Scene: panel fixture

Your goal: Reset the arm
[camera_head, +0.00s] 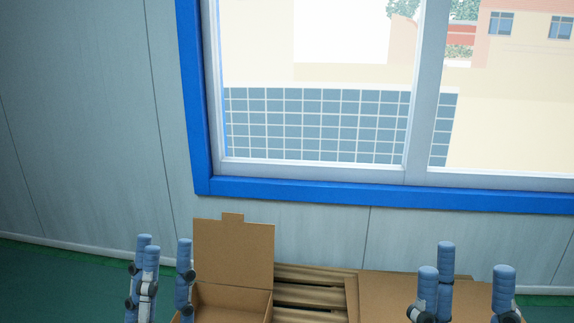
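My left gripper (165,262) is at the lower left, with its blue fingers pointing up. Its fingers stand apart and nothing shows between them. It is just left of an open cardboard box and overlaps the box's left side in the picture. My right gripper (466,280) is at the lower right, also with blue fingers up and spread, and nothing shows between them. It is in front of a flat cardboard surface. Both arms below the grippers are cut off by the bottom edge of the picture.
The cardboard box (233,254) has its lid raised. Wooden slats (310,295) lie right of it, then the flat cardboard surface (385,297). Behind stand a grey panel wall (90,120) and a blue-framed window (390,194). Green floor (60,285) is clear at left.

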